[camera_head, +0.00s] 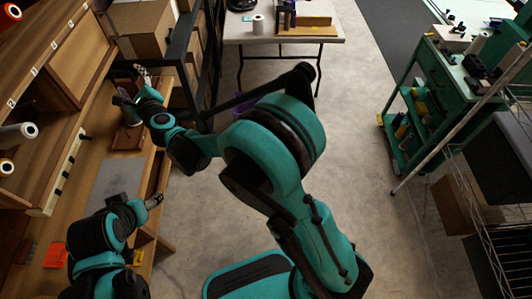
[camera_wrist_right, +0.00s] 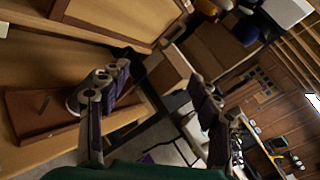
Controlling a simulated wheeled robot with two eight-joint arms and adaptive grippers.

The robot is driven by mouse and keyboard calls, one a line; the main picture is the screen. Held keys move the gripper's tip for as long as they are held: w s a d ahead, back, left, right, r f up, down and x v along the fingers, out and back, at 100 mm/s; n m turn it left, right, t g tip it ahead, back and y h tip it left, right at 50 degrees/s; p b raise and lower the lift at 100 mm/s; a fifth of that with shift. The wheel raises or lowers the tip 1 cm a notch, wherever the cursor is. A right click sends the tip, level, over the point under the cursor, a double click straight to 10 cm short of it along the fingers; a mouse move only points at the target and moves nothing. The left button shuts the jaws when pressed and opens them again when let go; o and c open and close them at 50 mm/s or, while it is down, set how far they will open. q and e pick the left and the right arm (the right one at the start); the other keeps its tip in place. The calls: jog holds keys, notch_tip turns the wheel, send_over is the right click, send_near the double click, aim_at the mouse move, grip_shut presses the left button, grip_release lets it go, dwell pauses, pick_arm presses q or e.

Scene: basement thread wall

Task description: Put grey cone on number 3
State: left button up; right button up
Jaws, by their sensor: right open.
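My right gripper (camera_head: 140,80) is over the bench beside the wall's far end. In the wrist view its fingers (camera_wrist_right: 155,110) are apart with nothing held between them. My left gripper (camera_head: 155,200) is low over the bench's near edge; its jaw opening is unclear.
A brown wooden stand (camera_head: 128,136) with a peg is on the bench below my right gripper. A grey mat (camera_head: 115,180) and orange card (camera_head: 56,254) lie nearer. Cardboard boxes (camera_head: 145,27) and a dark rack stand beyond.

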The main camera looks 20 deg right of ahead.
jog(key=s+d+r+n+g+y, duration=0.3)
jog(key=s+d+r+n, duration=0.55)
jog(key=s+n, duration=0.55)
jog(key=s+d+f+n+g+h, duration=0.3)
jog(key=s+d+f+n, duration=0.3)
jog(key=s+d+f, duration=0.2)
jog(key=s+d+f+n+g+h, duration=0.3)
jog(key=s+d+f+n, duration=0.3)
jog(key=s+d, duration=0.7)
notch_tip(320, 180, down, 3)
jog(key=shift+s+d+r+g+h, duration=0.1)
jog(key=shift+s+d+g+h, duration=0.25)
jog(key=shift+d+h, duration=0.55)
jog(key=shift+w, duration=0.15)
jog(key=shift+a, duration=0.1)
